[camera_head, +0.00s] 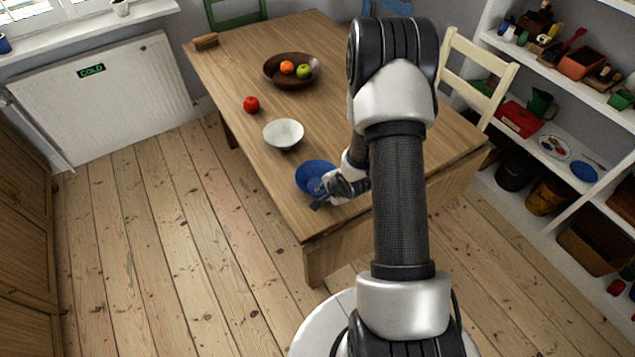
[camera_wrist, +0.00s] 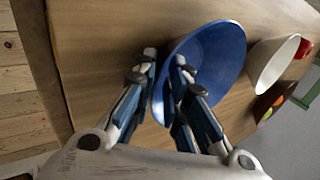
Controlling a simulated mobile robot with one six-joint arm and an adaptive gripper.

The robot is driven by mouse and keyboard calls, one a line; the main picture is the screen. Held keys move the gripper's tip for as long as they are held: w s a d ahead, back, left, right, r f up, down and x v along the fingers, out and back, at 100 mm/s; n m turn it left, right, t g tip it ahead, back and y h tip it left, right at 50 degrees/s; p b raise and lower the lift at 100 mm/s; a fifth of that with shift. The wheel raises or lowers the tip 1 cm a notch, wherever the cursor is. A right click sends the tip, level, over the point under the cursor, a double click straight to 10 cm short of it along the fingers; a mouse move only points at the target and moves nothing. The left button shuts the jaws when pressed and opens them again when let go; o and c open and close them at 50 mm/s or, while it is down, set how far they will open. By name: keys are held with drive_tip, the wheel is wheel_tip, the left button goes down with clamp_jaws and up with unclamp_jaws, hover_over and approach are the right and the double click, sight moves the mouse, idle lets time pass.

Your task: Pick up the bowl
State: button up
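A blue bowl (camera_head: 314,175) stands upright near the front edge of the wooden table. It fills the upper middle of the wrist view (camera_wrist: 222,62). My gripper (camera_head: 328,196) is at the bowl's near side. In the wrist view my gripper (camera_wrist: 164,66) is open, with a gap between its fingertips. One finger is outside the bowl and the other is over its inside, with the near rim between them. I cannot tell whether either finger touches the rim. A white bowl (camera_head: 284,133) stands behind the blue one and shows in the wrist view (camera_wrist: 268,64).
The table (camera_head: 232,68) also holds a red apple (camera_head: 251,104), a dark wooden bowl (camera_head: 275,79) with fruit and a brown roll-shaped item (camera_head: 206,41). A cream chair (camera_head: 478,70) stands at its right side. Shelves (camera_head: 565,125) line the right wall. The floor at left is clear.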

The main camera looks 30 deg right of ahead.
clamp_jaws()
idle(0.3)
wheel_tip(320, 180, up, 20)
drive_tip(key=p, duration=1.1)
